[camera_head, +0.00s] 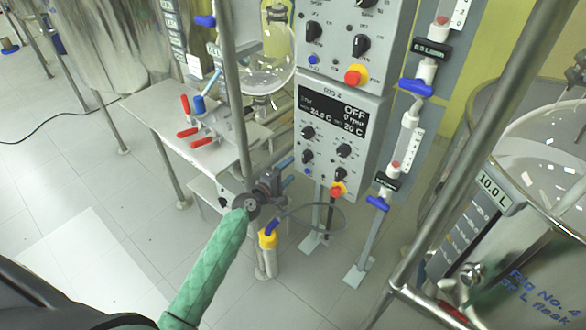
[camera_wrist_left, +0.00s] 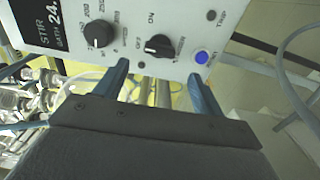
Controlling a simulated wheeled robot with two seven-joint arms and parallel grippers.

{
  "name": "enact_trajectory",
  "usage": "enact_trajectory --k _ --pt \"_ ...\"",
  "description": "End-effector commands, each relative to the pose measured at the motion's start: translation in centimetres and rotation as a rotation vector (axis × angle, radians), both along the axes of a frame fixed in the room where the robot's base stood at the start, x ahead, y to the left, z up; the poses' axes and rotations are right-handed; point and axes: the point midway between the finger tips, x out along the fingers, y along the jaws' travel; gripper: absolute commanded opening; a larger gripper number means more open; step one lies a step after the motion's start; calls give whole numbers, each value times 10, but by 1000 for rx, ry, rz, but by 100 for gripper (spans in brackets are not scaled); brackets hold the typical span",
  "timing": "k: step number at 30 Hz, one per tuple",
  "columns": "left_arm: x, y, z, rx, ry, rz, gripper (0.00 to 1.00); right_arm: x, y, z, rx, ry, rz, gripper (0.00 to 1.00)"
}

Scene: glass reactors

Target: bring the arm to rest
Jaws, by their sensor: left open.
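My left gripper (camera_head: 288,171) is at the centre of the head view, beside the lower left edge of the control box (camera_head: 337,103). Its two blue fingers point right, towards the box. In the left wrist view the gripper (camera_wrist_left: 159,70) is open, with its fingers apart and nothing between them. The box's panel (camera_wrist_left: 180,18) fills the top of that view, with black knobs and a lit blue button (camera_wrist_left: 201,57). I cannot tell whether the fingertips touch the panel. My right gripper is not in view.
A steel post (camera_head: 236,100) stands close by my left gripper. A yellow-and-white cylinder (camera_head: 267,252) is just below it. A bench (camera_head: 140,105) with red-handled clamps (camera_head: 187,132) is to the left. A glass vessel (camera_head: 550,150) stands at the right. Floor at lower left is clear.

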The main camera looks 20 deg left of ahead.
Motion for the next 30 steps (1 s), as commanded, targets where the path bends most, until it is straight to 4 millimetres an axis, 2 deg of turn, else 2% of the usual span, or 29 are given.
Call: enact_trajectory --k 7,20,25,30 --pt "-2 1 0 0 0 0 69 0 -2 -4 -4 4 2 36" --pt "-3 -1 -1 36 -8 -7 69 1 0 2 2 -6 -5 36" --pt "-12 -19 -18 199 23 -123 69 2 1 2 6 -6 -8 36" --pt "-32 -42 -31 500 50 -298 69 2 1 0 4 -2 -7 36"
